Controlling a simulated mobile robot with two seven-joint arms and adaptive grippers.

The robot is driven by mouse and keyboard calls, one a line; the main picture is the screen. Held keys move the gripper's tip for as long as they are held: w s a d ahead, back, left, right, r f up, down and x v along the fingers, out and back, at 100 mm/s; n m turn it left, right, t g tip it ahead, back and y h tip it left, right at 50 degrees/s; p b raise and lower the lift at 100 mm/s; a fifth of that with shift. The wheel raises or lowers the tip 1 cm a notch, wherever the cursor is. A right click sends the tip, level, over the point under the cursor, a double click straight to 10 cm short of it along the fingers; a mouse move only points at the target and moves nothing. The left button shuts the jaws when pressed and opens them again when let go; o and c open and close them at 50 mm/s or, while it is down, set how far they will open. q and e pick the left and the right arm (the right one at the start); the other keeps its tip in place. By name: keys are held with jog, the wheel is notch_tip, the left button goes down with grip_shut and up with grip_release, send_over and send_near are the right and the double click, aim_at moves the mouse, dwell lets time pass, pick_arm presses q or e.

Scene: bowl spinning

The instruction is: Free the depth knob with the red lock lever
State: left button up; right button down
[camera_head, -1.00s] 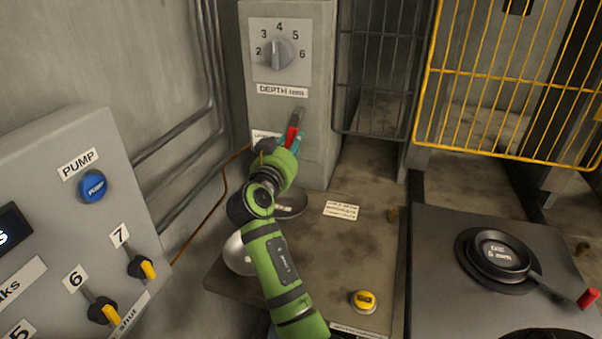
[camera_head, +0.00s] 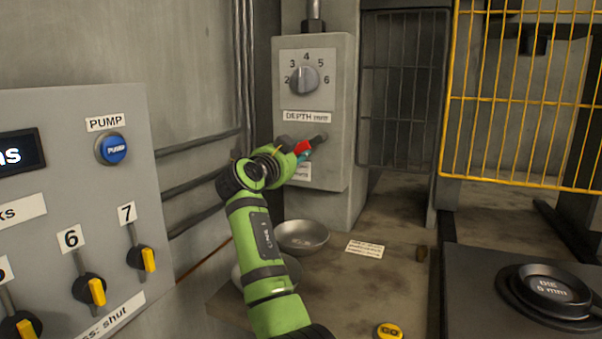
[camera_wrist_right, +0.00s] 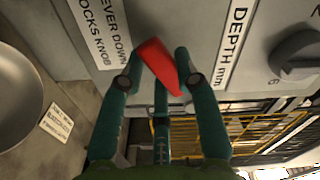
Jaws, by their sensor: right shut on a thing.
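The depth knob (camera_head: 304,80) is a grey dial on a pale plate marked 2 to 6, high on the grey post; part of it shows in the right wrist view (camera_wrist_right: 298,58). Below the DEPTH label is the lock lever with its red handle (camera_head: 303,147); it points left and slightly down from its dark pivot (camera_head: 320,138). My right gripper (camera_wrist_right: 158,62) has its teal fingers around the red handle (camera_wrist_right: 160,66), shut on it. My arm hides part of the label under the lever, which reads in the wrist view as lever down locks knob. My left gripper is out of view.
A yellow button (camera_head: 388,331) and a die (camera_head: 546,290) are at the lower right. A pump panel (camera_head: 80,200) fills the left, and a yellow cage (camera_head: 535,90) stands at the right.

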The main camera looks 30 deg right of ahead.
jog(key=r+m, duration=0.2)
jog(key=m, duration=0.3)
jog(key=shift+w+a+r, duration=0.3)
jog(key=shift+w+r, duration=0.1)
jog(key=shift+r+m+p, duration=0.1)
jog(key=shift+m+p, duration=0.2)
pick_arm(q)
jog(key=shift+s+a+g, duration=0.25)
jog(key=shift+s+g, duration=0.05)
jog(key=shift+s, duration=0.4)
pick_arm(e)
jog(key=shift+r, duration=0.15)
jog(key=c, duration=0.9)
grip_release()
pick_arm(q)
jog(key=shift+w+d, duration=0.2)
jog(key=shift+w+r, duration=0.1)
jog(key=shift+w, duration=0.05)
pick_arm(e)
jog(key=shift+a, duration=0.15)
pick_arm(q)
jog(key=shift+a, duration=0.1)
pick_arm(e)
jog(key=v, duration=1.1)
jog(key=shift+s+a, duration=0.25)
jog(key=shift+s, duration=0.1)
